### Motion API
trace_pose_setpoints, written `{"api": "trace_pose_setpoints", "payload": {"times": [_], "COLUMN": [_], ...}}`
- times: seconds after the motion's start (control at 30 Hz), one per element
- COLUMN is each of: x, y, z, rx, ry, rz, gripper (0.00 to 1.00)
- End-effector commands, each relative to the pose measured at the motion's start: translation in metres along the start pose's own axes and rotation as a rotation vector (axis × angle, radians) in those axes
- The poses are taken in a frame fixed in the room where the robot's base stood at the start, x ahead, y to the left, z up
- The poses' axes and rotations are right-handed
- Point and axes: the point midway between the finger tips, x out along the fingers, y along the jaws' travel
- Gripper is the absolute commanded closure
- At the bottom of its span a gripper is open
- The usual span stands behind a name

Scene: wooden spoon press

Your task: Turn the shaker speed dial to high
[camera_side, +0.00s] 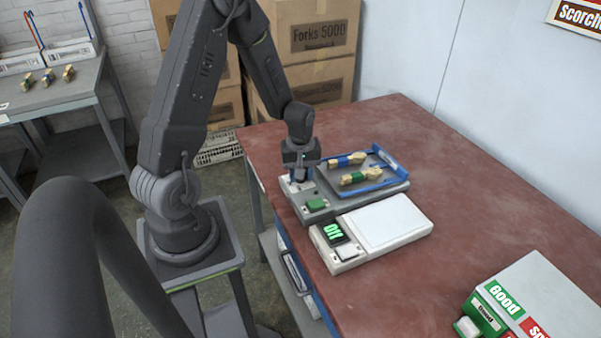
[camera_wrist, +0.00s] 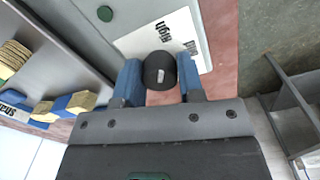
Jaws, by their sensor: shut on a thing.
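The shaker (camera_side: 384,190) is a grey machine at the table's left edge with a green button (camera_side: 316,204) on its front. Its speed dial (camera_wrist: 160,66) is a round black knob with a short white mark, beside a white label plate (camera_wrist: 138,40) in the wrist view. "High" reads on that plate, and a second word is partly hidden by the dial. I cannot tell which word the mark points at. My gripper (camera_wrist: 161,82) points down with its blue fingers on both sides of the dial, shut on it. In the side view my gripper (camera_side: 299,174) hides the dial.
A blue-railed tray on the shaker holds tied wooden bundles (camera_side: 360,177). In front stands a white-plated device (camera_side: 385,224) whose display (camera_side: 334,233) reads "Off". A white box marked "Good" (camera_side: 504,298) stands at the right. The back of the red table (camera_side: 470,170) is clear.

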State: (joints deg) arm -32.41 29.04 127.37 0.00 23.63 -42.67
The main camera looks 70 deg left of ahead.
Motion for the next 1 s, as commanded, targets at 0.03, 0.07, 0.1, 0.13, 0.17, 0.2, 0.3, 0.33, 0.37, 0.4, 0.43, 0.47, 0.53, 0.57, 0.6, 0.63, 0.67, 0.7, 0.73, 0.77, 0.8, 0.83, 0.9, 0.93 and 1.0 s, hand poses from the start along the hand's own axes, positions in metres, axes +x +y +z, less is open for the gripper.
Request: {"api": "trace_pose_setpoints", "payload": {"times": [0.03,0.07,0.1,0.13,0.17,0.2,0.3,0.33,0.37,0.4,0.43,0.47,0.53,0.57,0.6,0.63,0.67,0.7,0.73,0.77,0.8,0.83,0.9,0.93,1.0], "x": [-0.0014,-0.0014,-0.0014,-0.0014,-0.0014,-0.0014,-0.0013,-0.0013,-0.0013,-0.0013,-0.0013,-0.0013,-0.0012,-0.0011,-0.001,-0.0009,-0.0008,-0.0007,-0.0006,-0.0006,-0.0005,-0.0004,-0.0004,-0.0003,-0.0012], "y": [0.0007,0.0007,0.0007,0.0007,0.0007,0.0007,0.0008,0.0008,0.0008,0.0008,0.0008,0.0008,0.0008,0.0007,0.0006,0.0006,0.0005,0.0005,0.0004,0.0004,0.0003,0.0003,0.0002,0.0002,0.0003], "z": [-0.0007,-0.0007,-0.0007,-0.0007,-0.0007,-0.0007,-0.0007,-0.0007,-0.0007,-0.0008,-0.0008,-0.0008,-0.0008,-0.0007,-0.0007,-0.0006,-0.0006,-0.0005,-0.0004,-0.0004,-0.0004,-0.0003,-0.0003,-0.0002,-0.0003], "rx": [-0.006,-0.009,-0.012,-0.014,-0.015,-0.016,-0.017,-0.017,-0.017,-0.016,-0.016,-0.016,-0.016,-0.016,-0.016,-0.015,-0.015,-0.015,-0.015,-0.015,-0.014,-0.014,-0.014,-0.014,-0.014], "ry": [0.002,0.002,0.002,0.002,0.002,0.002,0.002,0.002,0.002,0.002,0.002,0.002,0.002,0.002,0.002,0.002,0.002,0.001,0.001,0.001,0.001,0.001,0.001,0.001,0.001], "rz": [0.002,0.002,0.002,0.002,0.002,0.003,0.003,0.003,0.003,0.003,0.003,0.003,0.003,0.002,0.002,0.002,0.002,0.002,0.001,0.001,0.001,0.001,0.001,0.001,0.001], "gripper": [0.88,0.88,0.88,0.88,0.88,0.88,0.88,0.88,0.88,0.88,0.88,0.88,0.6,0.57,0.53,0.5,0.47,0.43,0.41,0.39,0.39,0.39,0.39,0.39,0.39]}}
